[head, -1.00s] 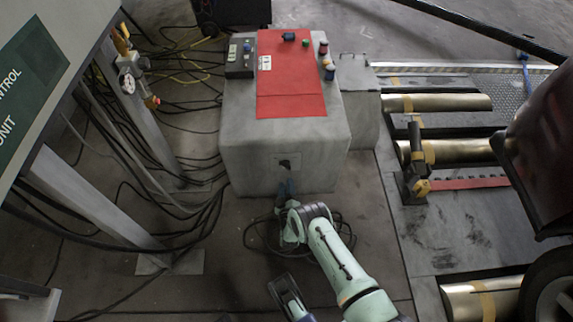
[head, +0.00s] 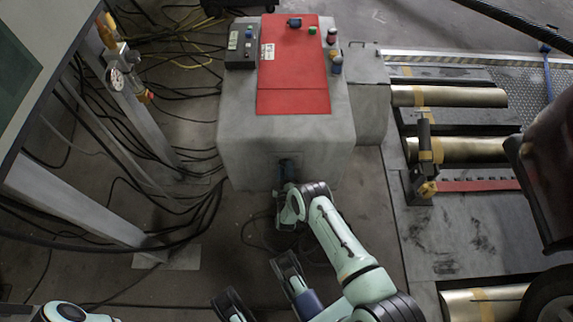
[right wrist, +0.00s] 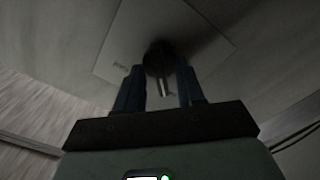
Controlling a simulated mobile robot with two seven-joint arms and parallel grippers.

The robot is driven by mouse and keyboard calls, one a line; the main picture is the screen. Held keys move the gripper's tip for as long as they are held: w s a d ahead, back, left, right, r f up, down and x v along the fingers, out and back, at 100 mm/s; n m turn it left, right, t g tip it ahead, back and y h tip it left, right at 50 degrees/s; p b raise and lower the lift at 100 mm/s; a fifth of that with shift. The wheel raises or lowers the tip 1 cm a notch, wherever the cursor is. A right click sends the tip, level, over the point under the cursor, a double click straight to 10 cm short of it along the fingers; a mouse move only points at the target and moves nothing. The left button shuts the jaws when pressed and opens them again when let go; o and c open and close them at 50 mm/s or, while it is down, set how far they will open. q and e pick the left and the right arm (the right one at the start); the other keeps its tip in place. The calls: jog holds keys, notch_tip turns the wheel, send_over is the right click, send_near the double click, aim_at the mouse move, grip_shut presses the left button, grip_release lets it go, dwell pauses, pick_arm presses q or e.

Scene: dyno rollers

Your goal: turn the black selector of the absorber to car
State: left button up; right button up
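The absorber (head: 235,140) is a grey box with a red top panel, in the upper middle of the head view. Its black selector (right wrist: 158,58) sits on a pale plate (right wrist: 122,45) on the box's near face and shows a light pointer in the right wrist view. My right gripper (head: 287,168) is at that face and hides the selector in the head view. In the right wrist view the right gripper (right wrist: 161,78) is open, a blue-black finger on each side of the selector, with dark gaps between. I cannot tell whether either finger touches it.
A small control box (head: 241,46) and several coloured knobs stand on the absorber's top. Black cables (head: 185,205) lie on the floor to its left, beside a grey frame post (head: 75,205). Brass rollers (head: 450,96) and a black-and-yellow clamp (head: 424,160) are at right.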

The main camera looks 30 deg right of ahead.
grip_shut()
pick_arm(q)
jog(key=shift+w, duration=0.15)
jog(key=shift+t, duration=0.7)
jog(key=w, duration=0.1)
jog(key=w+r+p, duration=0.2)
jog(key=w, duration=0.1)
jog(key=shift+d, duration=0.25)
pick_arm(e)
jog(key=m, duration=1.7)
jog(key=shift+s+d+m, duration=0.1)
jog(key=shift+d+m, duration=0.1)
jog(key=shift+m, duration=0.2)
